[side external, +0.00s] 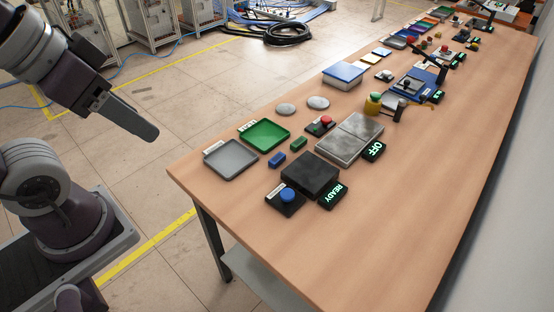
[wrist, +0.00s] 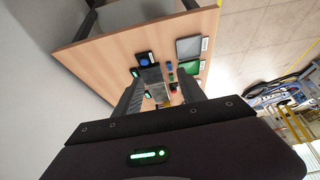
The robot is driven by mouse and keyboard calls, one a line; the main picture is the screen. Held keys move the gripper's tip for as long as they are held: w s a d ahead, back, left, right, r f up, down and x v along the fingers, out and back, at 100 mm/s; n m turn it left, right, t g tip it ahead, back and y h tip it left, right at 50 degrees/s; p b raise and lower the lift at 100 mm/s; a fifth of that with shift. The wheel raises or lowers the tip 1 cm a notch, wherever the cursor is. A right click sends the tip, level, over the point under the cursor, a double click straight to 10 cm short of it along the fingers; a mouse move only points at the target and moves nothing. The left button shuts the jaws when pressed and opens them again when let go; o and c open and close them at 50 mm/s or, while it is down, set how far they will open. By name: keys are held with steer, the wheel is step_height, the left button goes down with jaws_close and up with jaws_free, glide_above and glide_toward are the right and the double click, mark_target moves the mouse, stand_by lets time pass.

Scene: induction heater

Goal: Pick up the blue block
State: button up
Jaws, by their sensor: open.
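The small blue block (side external: 277,160) lies on the wooden table (side external: 420,190), in front of the green and grey trays and beside a small green block (side external: 299,143). It also shows, very small, in the wrist view (wrist: 170,66). My gripper (side external: 148,131) is off the table's left end in the side view, well apart from the block. In the wrist view its two fingers stand apart with nothing held between them (wrist: 160,88).
A grey tray (side external: 231,160) and a green tray (side external: 265,136) lie near the block. A black box (side external: 310,178), a blue button (side external: 288,195), a READY display (side external: 332,196) and a metal plate (side external: 350,138) stand close by. The table's front right is clear.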

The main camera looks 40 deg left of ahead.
mark_target(276, 158)
steer(key=shift+w, duration=0.1)
